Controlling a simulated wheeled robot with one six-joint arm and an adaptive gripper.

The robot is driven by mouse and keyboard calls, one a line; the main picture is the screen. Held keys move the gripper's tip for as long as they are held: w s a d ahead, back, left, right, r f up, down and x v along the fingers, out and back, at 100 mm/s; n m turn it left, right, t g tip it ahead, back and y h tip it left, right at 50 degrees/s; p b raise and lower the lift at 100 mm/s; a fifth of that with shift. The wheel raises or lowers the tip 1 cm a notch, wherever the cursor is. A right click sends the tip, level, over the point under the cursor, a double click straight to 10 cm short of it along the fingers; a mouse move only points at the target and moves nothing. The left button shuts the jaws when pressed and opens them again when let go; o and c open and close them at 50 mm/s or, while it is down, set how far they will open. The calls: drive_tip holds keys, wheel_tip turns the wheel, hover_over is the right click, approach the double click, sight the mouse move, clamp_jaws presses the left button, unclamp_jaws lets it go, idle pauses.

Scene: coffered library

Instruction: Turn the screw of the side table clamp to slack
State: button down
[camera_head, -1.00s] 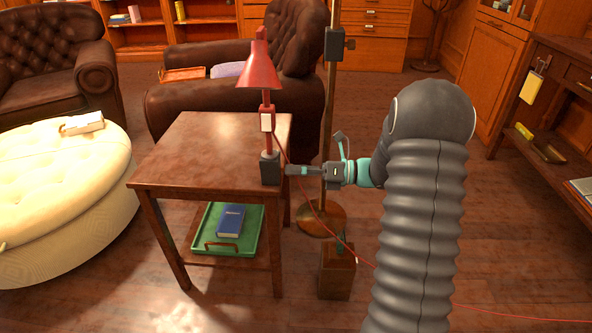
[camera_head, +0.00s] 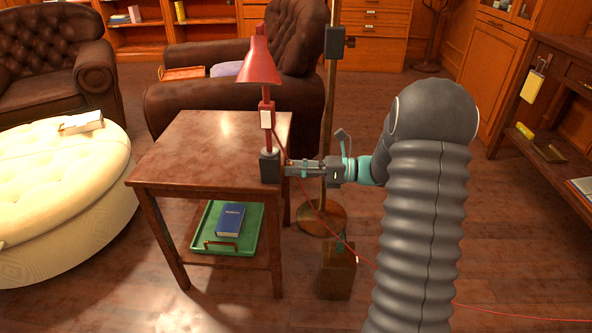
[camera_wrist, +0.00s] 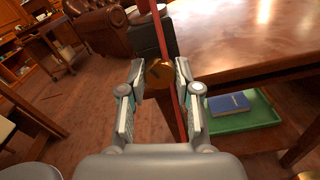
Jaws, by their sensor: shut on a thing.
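The side table clamp (camera_head: 270,166) is a dark block at the right edge of the wooden side table (camera_head: 185,150), at the foot of a red lamp (camera_head: 259,68). In the wrist view the clamp (camera_wrist: 150,37) stands just beyond my fingertips. Its screw has a brass-brown knob (camera_wrist: 158,76), seen between the two fingers. My gripper (camera_head: 291,168) reaches in from the right and is shut on this knob. The fingers also show in the wrist view (camera_wrist: 160,80). In the head view the knob is mostly hidden by the fingers.
A red cord (camera_head: 325,222) hangs from the lamp past my gripper to the floor; in the wrist view it passes close to the right finger. A brass pole stand (camera_head: 331,120) rises behind my gripper. A green tray (camera_head: 255,228) with a blue book (camera_head: 230,220) lies on the lower shelf.

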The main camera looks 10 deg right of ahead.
drive_tip(key=shift+n+b, duration=5.1)
drive_tip(key=shift+n, duration=10.4)
drive_tip(key=c, duration=0.8)
unclamp_jaws()
